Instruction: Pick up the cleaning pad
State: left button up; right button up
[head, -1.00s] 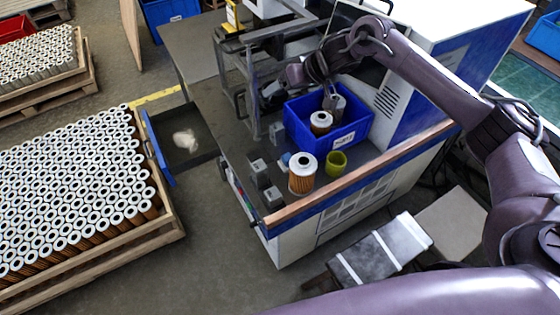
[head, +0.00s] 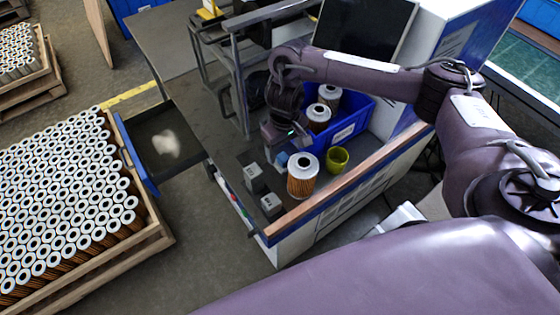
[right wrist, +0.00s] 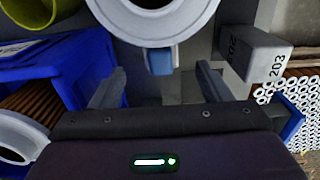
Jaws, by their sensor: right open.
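A small light-blue block, which looks like the cleaning pad (head: 282,159), lies on the bench beside a white-topped filter cartridge (head: 302,176). In the right wrist view the pad (right wrist: 160,61) shows partly, below the cartridge's white cap (right wrist: 155,20). My right gripper (head: 283,143) is just above and behind the pad in the head view, and partly hides it. In the wrist view its two fingers (right wrist: 160,84) are spread, empty, with the pad ahead between them. I cannot tell whether they touch it. My left gripper is not in view.
A blue bin (head: 350,121) holding filter cartridges (head: 328,97) stands behind. An olive cup (head: 337,159) is right of the near cartridge. Grey numbered blocks (head: 271,205) stand to the left. An open drawer (head: 150,125) holds a whitish crumpled item. A wooden rail (head: 350,180) edges the bench.

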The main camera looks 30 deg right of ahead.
aim_at(283, 157)
notch_tip(283, 157, down, 5)
jog(key=shift+w+a+f+b, duration=0.1)
jog(key=shift+f+b, duration=0.05)
jog(key=shift+b, duration=0.75)
jog(key=shift+f, duration=0.25)
jog(key=c, duration=1.1)
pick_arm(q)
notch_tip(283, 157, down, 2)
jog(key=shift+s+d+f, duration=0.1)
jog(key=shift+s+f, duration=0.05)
pick_arm(e)
jog(key=shift+r, duration=0.15)
